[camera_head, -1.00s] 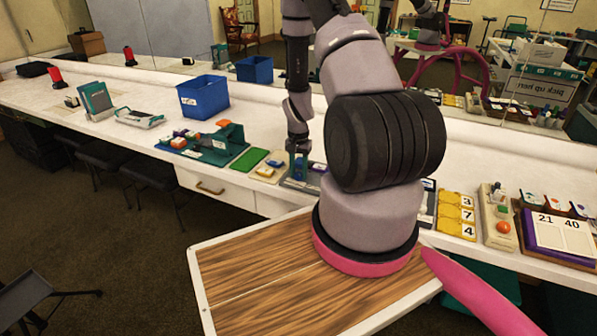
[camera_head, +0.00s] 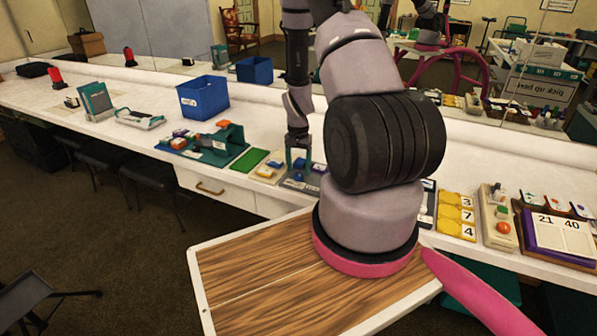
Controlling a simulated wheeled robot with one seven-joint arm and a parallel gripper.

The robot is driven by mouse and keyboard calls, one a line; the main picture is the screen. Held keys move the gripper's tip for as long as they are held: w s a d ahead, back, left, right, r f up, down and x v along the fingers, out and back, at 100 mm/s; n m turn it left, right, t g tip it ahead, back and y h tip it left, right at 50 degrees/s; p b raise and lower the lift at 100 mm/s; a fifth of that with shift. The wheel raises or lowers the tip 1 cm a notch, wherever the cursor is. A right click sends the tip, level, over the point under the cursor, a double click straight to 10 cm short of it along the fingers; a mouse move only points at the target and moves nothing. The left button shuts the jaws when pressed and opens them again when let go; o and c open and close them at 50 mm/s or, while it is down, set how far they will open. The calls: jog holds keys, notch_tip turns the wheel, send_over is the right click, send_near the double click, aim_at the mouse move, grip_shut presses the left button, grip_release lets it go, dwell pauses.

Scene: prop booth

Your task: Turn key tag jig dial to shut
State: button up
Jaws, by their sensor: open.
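My gripper (camera_head: 298,153) points down at the back end of a dark grey fixture on the white counter. It is open and small in the picture. The dark grey fixture (camera_head: 290,184) carries blue parts (camera_head: 300,165), close below my fingertips. Its right part is hidden behind my arm. I cannot make out a dial or its setting, nor tell for sure that this fixture is the key tag jig. Whether my fingers touch anything cannot be told.
Left of the fixture are a small beige holder (camera_head: 265,174), a green mat (camera_head: 249,160) and a teal stand (camera_head: 228,140) with coloured pieces. A blue bin (camera_head: 203,97) stands behind. Yellow number cards (camera_head: 457,216) and a beige button panel (camera_head: 500,218) lie right of my arm.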

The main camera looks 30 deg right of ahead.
notch_tip(320, 180, up, 9)
jog(key=shift+f, duration=0.15)
dwell(0.5)
notch_tip(320, 180, up, 12)
jog(key=t, duration=0.2)
send_over(298, 174)
jog(key=a, duration=0.3)
jog(key=s+a+r+n+t+y, duration=0.1)
jog(key=s+a+r+n, duration=0.2)
jog(key=r, duration=0.8)
jog(key=s+a+r+n+t, duration=0.1)
jog(key=s+a+r, duration=0.3)
jog(key=s+r, duration=0.4)
jog(key=s+a+r+n+t+y, duration=0.1)
jog(key=s+a+r+t, duration=0.2)
jog(key=s+r, duration=0.5)
jog(key=shift+s+a+r, duration=0.15)
jog(key=shift+s+a, duration=0.2)
jog(key=shift+s, duration=0.15)
jog(key=shift+w, duration=0.1)
